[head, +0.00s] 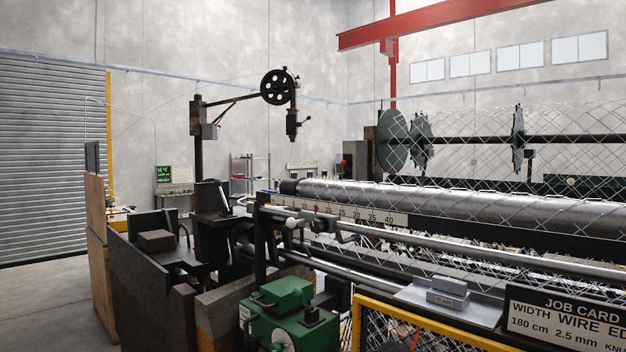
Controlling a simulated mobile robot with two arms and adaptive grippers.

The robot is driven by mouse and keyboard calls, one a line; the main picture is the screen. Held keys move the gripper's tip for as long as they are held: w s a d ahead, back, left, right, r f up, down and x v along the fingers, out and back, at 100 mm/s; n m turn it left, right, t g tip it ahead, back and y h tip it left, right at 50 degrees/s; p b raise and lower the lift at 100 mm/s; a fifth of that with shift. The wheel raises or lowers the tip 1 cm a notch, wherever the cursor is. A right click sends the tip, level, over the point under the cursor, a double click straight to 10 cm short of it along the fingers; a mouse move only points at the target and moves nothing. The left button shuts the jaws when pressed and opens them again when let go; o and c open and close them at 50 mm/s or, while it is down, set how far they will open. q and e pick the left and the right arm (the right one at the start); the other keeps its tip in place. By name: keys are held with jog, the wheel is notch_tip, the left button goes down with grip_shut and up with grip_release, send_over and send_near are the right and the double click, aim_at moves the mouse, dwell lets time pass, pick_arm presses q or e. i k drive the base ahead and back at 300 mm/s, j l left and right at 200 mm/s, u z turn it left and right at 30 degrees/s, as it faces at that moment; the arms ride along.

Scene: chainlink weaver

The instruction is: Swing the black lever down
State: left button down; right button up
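I cannot clearly tell which part is the black lever. Several dark parts show on the weaving machine. A small black upright piece (312,312) stands on the green housing (290,325) at the bottom middle. A dark upright post (261,240) rises behind that housing, at the left end of the long metal rail (480,256). A pale knob (291,223) sits on a fitting near this rail. Neither of my grippers is in view.
A yellow-framed mesh guard (440,325) and a job card sign (565,320) stand at the front right. Dark panels (150,290) and a wooden panel (97,230) border the machine at left. Grey floor (45,300) is clear at the far left.

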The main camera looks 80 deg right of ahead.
aim_at(218, 183)
jog(key=i+l+z, duration=0.15)
jog(key=z, duration=0.3)
jog(key=i+l+z, duration=0.1)
jog(key=z, duration=0.35)
jog(key=i+z, duration=0.25)
jog(key=z, duration=0.2)
jog(key=i+z, duration=0.2)
jog(key=z, duration=0.25)
jog(key=i+j+z, duration=0.15)
jog(key=z, duration=0.3)
jog(key=i+j+z, duration=0.15)
jog(key=z, duration=0.3)
